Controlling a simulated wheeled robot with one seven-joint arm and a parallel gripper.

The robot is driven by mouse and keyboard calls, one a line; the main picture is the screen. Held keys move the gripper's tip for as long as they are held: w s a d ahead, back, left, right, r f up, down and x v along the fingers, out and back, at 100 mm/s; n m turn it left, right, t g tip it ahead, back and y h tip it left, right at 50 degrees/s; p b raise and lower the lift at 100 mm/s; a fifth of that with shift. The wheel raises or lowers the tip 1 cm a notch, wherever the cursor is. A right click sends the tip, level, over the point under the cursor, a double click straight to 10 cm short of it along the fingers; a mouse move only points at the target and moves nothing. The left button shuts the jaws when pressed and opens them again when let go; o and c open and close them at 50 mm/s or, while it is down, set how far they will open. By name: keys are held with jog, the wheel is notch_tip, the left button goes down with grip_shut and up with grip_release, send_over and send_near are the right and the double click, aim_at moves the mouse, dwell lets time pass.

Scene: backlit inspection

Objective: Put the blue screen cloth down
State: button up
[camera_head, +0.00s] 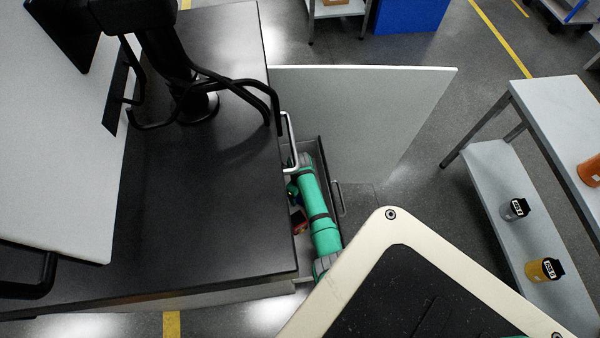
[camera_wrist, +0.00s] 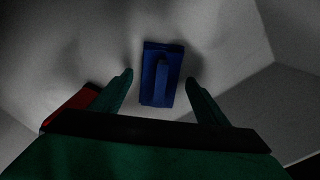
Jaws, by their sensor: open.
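The blue screen cloth (camera_wrist: 152,90) shows in the wrist view as a small dark-blue folded piece with a raised strip along its middle. It lies on a pale grey surface. My gripper (camera_wrist: 159,78) is open, with one green finger to the left of the cloth and one to the right. Gaps show between the fingers and the cloth, so it is not gripped. In the head view my green arm reaches down into an open drawer (camera_head: 322,152) beside the black desk, and my fingers cannot be made out there.
A red object (camera_wrist: 75,105) lies left of my gripper; a red item (camera_head: 299,220) also shows in the drawer. Pale walls (camera_wrist: 292,85) stand close on the right. The black desk (camera_head: 200,200) borders the drawer, and a white panel (camera_head: 370,110) stands behind it.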

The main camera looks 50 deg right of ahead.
notch_tip(320, 180, up, 12)
dwell(0.5)
notch_tip(320, 180, down, 12)
jog(key=shift+f, duration=0.1)
jog(key=shift+r, duration=0.75)
jog(key=shift+f, duration=0.15)
